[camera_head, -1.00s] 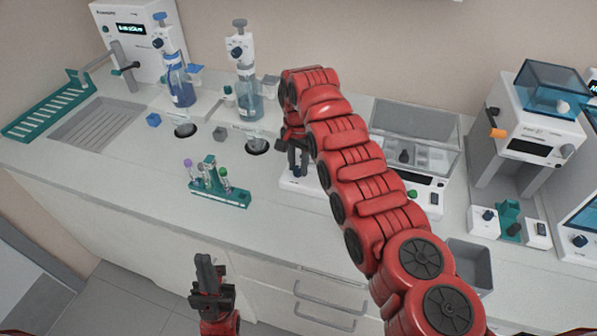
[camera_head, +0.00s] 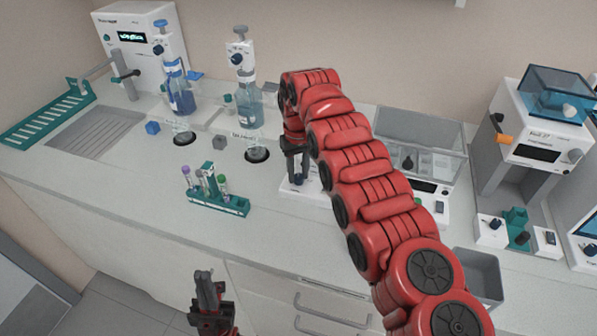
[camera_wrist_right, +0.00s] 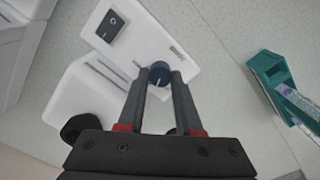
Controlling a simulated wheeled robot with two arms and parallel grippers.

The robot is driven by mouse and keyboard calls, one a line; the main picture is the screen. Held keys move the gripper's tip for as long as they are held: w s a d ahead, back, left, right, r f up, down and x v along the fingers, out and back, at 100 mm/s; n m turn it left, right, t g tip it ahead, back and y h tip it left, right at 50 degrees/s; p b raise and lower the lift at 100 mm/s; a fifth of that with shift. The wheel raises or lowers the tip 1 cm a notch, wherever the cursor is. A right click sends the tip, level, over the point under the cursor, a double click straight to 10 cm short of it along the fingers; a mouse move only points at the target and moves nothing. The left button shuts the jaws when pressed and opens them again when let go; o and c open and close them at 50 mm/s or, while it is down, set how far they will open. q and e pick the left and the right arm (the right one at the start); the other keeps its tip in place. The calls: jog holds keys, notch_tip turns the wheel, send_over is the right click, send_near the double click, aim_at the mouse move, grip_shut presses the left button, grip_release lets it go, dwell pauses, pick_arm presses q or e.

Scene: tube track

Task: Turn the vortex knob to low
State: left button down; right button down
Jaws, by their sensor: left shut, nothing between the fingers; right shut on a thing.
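The vortex knob is a small dark blue knob (camera_wrist_right: 159,74) with a white pointer line, on a white base (camera_wrist_right: 135,45). In the head view the knob (camera_head: 298,183) shows just below my right gripper (camera_head: 297,170). In the right wrist view my right gripper (camera_wrist_right: 158,80) points down at the base with its fingertips on both sides of the knob, shut on it. The knob's setting marks are too small to read. My left gripper (camera_head: 207,285) is shut and empty, in front of the counter's edge.
A teal rack (camera_head: 228,204) with several tubes stands left of the base and also shows in the right wrist view (camera_wrist_right: 285,90). Bottles with dispensers (camera_head: 248,105) stand behind. A balance (camera_head: 415,140) is to the right. A black rocker switch (camera_wrist_right: 110,25) sits on the base.

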jog(key=n, duration=0.7)
jog(key=shift+s, duration=0.1)
dwell(0.5)
jog(key=c, duration=0.6)
grip_release()
